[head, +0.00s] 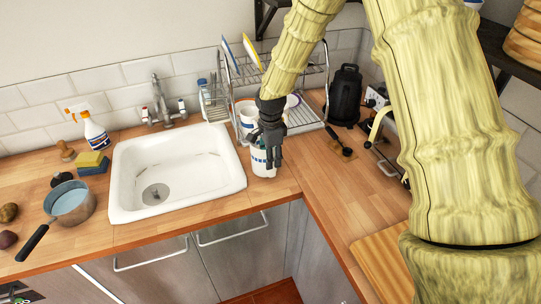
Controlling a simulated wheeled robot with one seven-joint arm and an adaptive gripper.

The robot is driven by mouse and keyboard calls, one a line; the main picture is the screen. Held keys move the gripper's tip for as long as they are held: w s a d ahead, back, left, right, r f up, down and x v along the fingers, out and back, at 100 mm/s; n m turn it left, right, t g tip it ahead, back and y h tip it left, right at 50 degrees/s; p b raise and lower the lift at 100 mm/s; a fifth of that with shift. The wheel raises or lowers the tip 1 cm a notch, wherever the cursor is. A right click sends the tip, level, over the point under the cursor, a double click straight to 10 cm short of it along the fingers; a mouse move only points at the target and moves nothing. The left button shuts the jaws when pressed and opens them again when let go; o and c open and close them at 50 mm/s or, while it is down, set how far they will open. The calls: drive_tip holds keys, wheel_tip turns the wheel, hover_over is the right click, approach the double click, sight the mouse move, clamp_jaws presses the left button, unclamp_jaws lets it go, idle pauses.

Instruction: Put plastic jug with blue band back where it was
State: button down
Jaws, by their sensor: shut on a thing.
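The plastic jug with blue band (261,161) is white and stands upright at or just above the wooden counter, right of the sink. I cannot tell whether its base touches the wood. My gripper (269,155) comes down from above and is shut on the jug, with its dark fingers covering part of the jug's front and top. Another white vessel with blue marks (247,117) shows just behind, by the dish rack.
The white sink (178,202) lies left of the jug. The dish rack (301,112) with plates stands behind, and a black kettle (345,95) and a dark-handled utensil (340,144) are to the right. The counter (315,185) right of the jug is bare. A saucepan (70,205) stands far left.

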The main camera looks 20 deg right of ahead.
drive_tip(key=c, duration=0.8)
unclamp_jaws()
drive_tip(key=shift+f, duration=0.1)
drive_tip(key=shift+r+b, duration=2.45)
drive_tip(key=shift+r, duration=3.7)
